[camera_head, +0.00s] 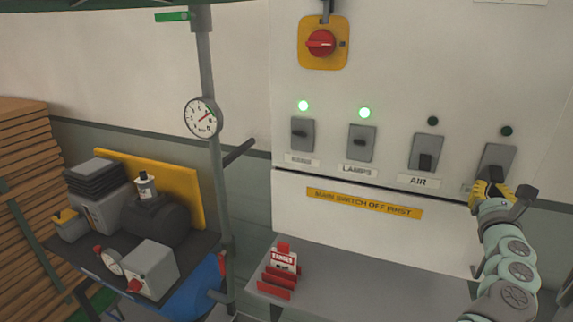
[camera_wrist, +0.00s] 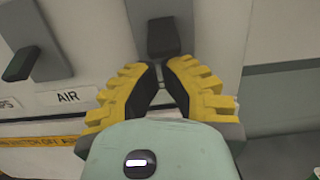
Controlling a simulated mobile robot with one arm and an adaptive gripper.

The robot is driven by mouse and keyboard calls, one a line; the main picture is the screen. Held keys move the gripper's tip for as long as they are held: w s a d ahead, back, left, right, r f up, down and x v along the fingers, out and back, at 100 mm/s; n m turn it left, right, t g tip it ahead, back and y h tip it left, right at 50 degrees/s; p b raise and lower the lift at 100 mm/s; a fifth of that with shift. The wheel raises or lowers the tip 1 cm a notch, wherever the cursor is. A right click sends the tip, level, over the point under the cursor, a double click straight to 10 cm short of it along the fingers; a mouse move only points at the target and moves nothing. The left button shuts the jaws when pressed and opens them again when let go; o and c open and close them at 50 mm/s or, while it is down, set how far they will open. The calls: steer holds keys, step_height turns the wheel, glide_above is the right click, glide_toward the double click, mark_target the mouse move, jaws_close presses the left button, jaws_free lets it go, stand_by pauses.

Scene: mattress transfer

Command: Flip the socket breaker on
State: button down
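The rightmost breaker (camera_head: 497,160) on the white panel is a grey plate with a dark lever, and the lamp (camera_head: 507,131) above it is dark. Its label is mostly hidden behind my gripper, so I cannot read it. My gripper (camera_head: 486,187) has yellow fingers and is at the lower part of this breaker. In the wrist view the dark lever (camera_wrist: 163,38) lies just beyond the fingertips. My gripper (camera_wrist: 161,68) looks shut there, with its tips close together and nothing between them. I cannot tell whether the tips touch the lever.
The AIR breaker (camera_head: 426,152) to the left has its lever down and a dark lamp. The LAMPS breaker (camera_head: 361,143) and another breaker (camera_head: 302,134) have green lit lamps. A red rotary switch (camera_head: 321,43) is above. A grey shelf (camera_head: 350,283) juts out below the panel.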

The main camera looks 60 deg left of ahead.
steer(key=shift+r+p, duration=0.15)
steer(key=shift+p, duration=0.3)
steer(key=shift+r+p, duration=0.15)
steer(key=shift+p, duration=0.3)
steer(key=shift+s+d+p, duration=0.1)
steer(key=shift+p, duration=0.25)
steer(key=shift+g, duration=0.3)
